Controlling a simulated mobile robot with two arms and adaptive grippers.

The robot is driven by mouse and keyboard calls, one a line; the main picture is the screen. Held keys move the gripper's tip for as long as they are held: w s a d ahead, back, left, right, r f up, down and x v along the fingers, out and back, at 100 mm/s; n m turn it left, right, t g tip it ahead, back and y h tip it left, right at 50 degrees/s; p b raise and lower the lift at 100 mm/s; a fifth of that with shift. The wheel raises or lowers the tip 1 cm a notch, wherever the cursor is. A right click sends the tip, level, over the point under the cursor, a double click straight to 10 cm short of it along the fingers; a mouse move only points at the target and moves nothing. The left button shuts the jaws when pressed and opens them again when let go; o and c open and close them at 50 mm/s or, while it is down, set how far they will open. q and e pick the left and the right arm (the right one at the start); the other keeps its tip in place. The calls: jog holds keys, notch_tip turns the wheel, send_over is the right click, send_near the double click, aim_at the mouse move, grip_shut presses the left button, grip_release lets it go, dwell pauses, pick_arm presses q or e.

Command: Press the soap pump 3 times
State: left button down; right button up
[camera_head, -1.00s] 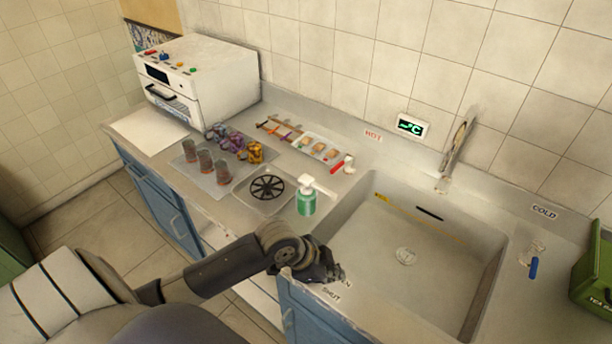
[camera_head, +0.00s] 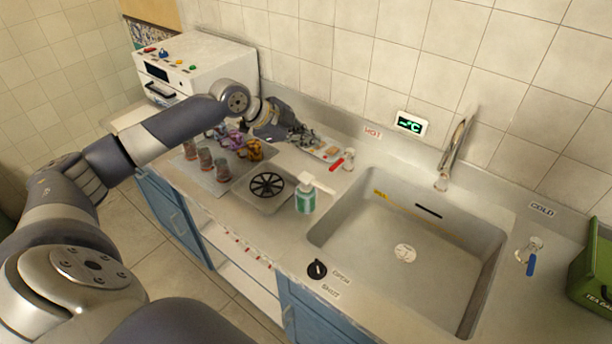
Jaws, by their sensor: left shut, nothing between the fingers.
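The soap bottle (camera_head: 305,198) is green and white with a white pump head (camera_head: 306,179) on top. It stands upright on the counter, just left of the sink and right of the round black grate. My left gripper (camera_head: 308,140) is shut and empty. It is above the back of the counter, behind the soap bottle and apart from it, near the tray of small items. My right gripper is not in view.
The sink (camera_head: 405,235) lies right of the bottle, with a faucet (camera_head: 456,150) behind it. A red-handled tap (camera_head: 343,161) stands behind the bottle. Glasses (camera_head: 206,161), patterned cups (camera_head: 253,150) and the black grate (camera_head: 267,185) lie to the left. A black knob (camera_head: 317,269) is at the front edge.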

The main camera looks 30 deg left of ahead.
pick_arm(q)
jog(key=shift+f, duration=0.15)
jog(key=b, duration=0.7)
send_over(313, 177)
jog(key=s+a, duration=0.1)
jog(key=f, duration=0.7)
jog(key=shift+s+f, duration=0.15)
jog(key=shift+s, duration=0.05)
jog(key=shift+f, duration=0.65)
jog(key=shift+f, duration=0.1)
jog(key=shift+f, duration=0.3)
jog(key=shift+s+f+b, duration=0.15)
jog(key=shift+f+b, duration=0.45)
jog(key=shift+f, duration=0.5)
dwell(1.0)
jog(key=shift+r, duration=0.1)
jog(key=shift+r+p, duration=1.1)
jog(key=shift+r, duration=0.2)
jog(key=shift+r, duration=0.1)
